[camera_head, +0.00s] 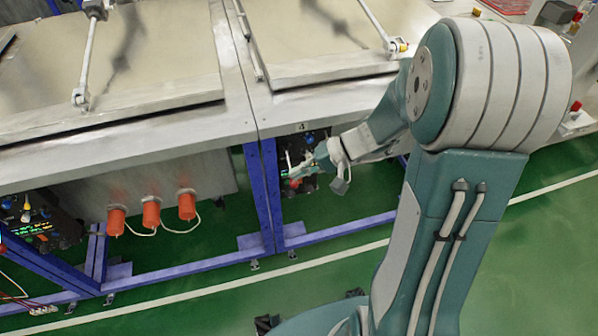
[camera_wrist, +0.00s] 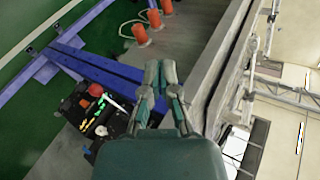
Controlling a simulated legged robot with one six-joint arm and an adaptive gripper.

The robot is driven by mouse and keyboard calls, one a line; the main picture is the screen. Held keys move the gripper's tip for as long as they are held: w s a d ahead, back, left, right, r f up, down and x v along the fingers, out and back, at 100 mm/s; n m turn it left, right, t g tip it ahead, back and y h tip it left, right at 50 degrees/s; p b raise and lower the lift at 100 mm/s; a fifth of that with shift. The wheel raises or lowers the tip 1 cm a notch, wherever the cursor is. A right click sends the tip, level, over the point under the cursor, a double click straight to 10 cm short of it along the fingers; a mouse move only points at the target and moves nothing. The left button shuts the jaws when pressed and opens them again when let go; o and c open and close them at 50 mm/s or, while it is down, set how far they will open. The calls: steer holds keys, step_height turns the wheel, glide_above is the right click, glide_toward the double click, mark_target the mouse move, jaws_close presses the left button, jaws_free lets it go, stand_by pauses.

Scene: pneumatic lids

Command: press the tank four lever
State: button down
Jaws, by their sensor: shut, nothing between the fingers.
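The tank four panel (camera_head: 308,143) is a dark control box under the front edge of the tank marked 4, partly hidden by my gripper in the head view. In the wrist view, the panel (camera_wrist: 84,112) has a red knob, lit green and yellow displays and a thin white lever (camera_wrist: 116,103). My gripper (camera_head: 300,171) is in front of the panel in the head view, shut and empty. In the wrist view, my gripper (camera_wrist: 160,68) has its fingertips close together, to the right of the lever and apart from it in the picture. I cannot tell the depth gap.
A blue frame post (camera_head: 262,190) stands left of the panel. Several orange cylinders (camera_head: 151,214) with white hoses hang farther left. The metal tank edge (camera_head: 330,105) lies above the panel. Green floor (camera_head: 330,275) is open in front.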

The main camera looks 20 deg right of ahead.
steer(key=w+d+f+m+t+y, duration=0.2)
steer(key=w+d+f+m+t, duration=0.3)
steer(key=f, duration=0.4)
steer(key=m+t+h, duration=0.3)
steer(key=m+t, duration=0.1)
steer(key=t, duration=0.2)
glide_toward(290, 167)
steer(key=d+f, duration=0.4)
steer(key=d, duration=0.1)
steer(key=shift+w+d+r, duration=0.1)
steer(key=shift+w+r, duration=0.05)
steer(key=shift+w, duration=0.15)
steer(key=shift+g, duration=0.4)
steer(key=x, duration=0.9)
steer(key=shift+w+a, duration=0.25)
steer(key=shift+s+a+r, duration=0.2)
steer(key=shift+s+a, duration=0.4)
steer(key=shift+s, duration=0.1)
steer(key=shift+s+a+r, duration=0.15)
steer(key=shift+s+a, duration=0.45)
steer(key=shift+s, duration=0.15)
steer(key=shift+s+r, duration=0.15)
steer(key=shift+r, duration=0.1)
